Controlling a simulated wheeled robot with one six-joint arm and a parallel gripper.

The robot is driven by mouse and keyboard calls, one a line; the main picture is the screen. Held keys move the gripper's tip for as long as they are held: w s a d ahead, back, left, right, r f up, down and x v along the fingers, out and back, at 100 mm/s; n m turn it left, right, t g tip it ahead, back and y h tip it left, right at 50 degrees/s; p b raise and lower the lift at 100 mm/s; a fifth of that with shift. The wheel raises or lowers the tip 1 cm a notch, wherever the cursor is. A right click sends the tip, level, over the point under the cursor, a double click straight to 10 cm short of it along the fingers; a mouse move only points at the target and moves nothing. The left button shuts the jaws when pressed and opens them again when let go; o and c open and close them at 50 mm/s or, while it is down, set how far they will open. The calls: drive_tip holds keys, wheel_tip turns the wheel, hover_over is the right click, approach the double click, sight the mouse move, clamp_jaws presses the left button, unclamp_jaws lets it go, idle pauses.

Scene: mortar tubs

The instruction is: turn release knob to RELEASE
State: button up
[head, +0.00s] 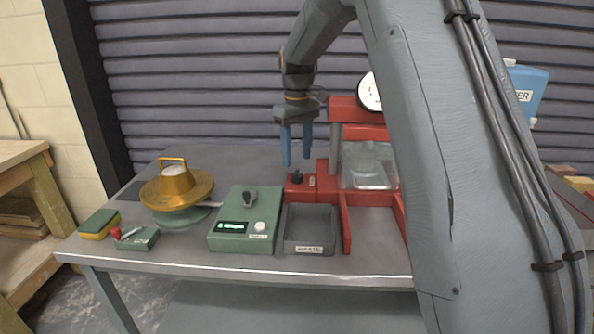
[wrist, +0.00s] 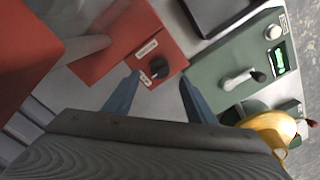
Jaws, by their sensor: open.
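The release knob (head: 297,177) is a small black knob on a red block (head: 301,187) at the left foot of the red press (head: 335,150). In the wrist view the black knob (wrist: 159,68) sits on the red block, with small white labels beside it; their lettering is too small to read. My gripper (head: 296,163) is open and points down just above the knob, its blue fingers apart. In the wrist view my gripper (wrist: 152,85) has one finger on each side of the knob, and nothing is held. I cannot tell whether the fingertips reach down to knob height.
A green control box (head: 243,238) with a lit display and a grey tray (head: 310,209) stand in front of the knob. A brass round device (head: 176,187), a small green box (head: 137,238) and a sponge (head: 99,224) are at the left. My arm hides the table's right side.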

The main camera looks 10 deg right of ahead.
sight(297, 172)
wheel_tip(297, 172, down, 6)
drive_tip(key=shift+r+p, duration=0.15)
drive_tip(key=shift+p, duration=0.25)
drive_tip(key=shift+c, duration=0.5)
drive_tip(key=c, duration=1)
drive_tip(key=shift+o, duration=0.2)
